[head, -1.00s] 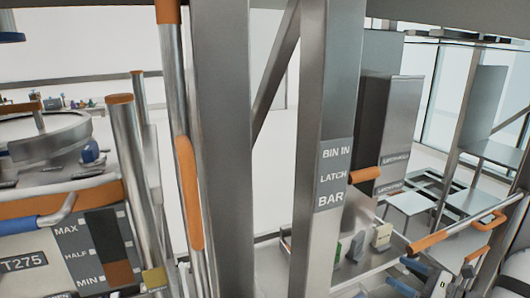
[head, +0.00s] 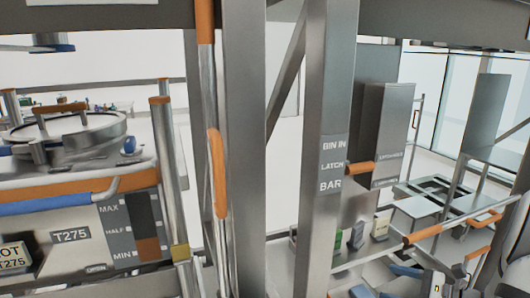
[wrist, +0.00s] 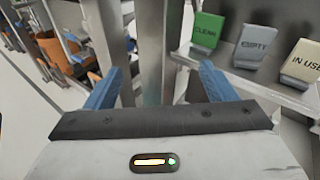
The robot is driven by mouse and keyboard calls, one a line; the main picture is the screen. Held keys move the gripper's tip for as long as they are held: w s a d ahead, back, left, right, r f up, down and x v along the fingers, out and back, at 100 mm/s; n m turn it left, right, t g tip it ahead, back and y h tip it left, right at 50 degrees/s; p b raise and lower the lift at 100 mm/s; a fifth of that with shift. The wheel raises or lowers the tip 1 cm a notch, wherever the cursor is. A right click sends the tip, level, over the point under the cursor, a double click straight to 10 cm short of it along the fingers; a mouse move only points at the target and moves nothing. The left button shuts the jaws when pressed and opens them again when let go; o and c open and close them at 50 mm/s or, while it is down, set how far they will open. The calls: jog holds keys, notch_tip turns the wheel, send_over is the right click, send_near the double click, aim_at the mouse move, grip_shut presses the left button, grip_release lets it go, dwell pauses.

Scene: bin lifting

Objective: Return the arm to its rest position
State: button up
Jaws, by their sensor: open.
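My gripper (wrist: 160,90) shows in the wrist view with its two blue fingers spread wide and nothing between them. A grey metal post stands beyond the gap between the fingers. I cannot tell how far it is from the fingertips. In the head view, parts that may be my arm show at the lower right edge, cut off by the frame. The gripper's fingers cannot be made out clearly there.
A post labelled "BIN IN LATCH BAR" (head: 332,165) has an orange handle (head: 361,168). The bin T275 (head: 75,236) stands at left. A shelf holds small signs, including a green "CLEAN" sign (wrist: 207,33), right of the fingers. Upright posts crowd the middle.

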jog(key=s+a+r+n+g+h+p, duration=0.25)
jog(key=s+a+n+g, duration=0.2)
jog(key=a, duration=0.35)
jog(key=s+a+r+n+g+h+p, duration=0.1)
jog(key=s+a+r+n+g, duration=0.2)
jog(key=a+r+n+g, duration=0.25)
jog(key=s+a+r+n+t+h+p, duration=0.3)
jog(key=s+r+n+h, duration=0.3)
jog(key=n, duration=0.8)
jog(key=s+a+h+p, duration=0.1)
jog(key=s+h, duration=0.2)
jog(key=shift+s+r+h, duration=0.15)
jog(key=shift+r+h, duration=0.2)
jog(key=shift+r, duration=0.05)
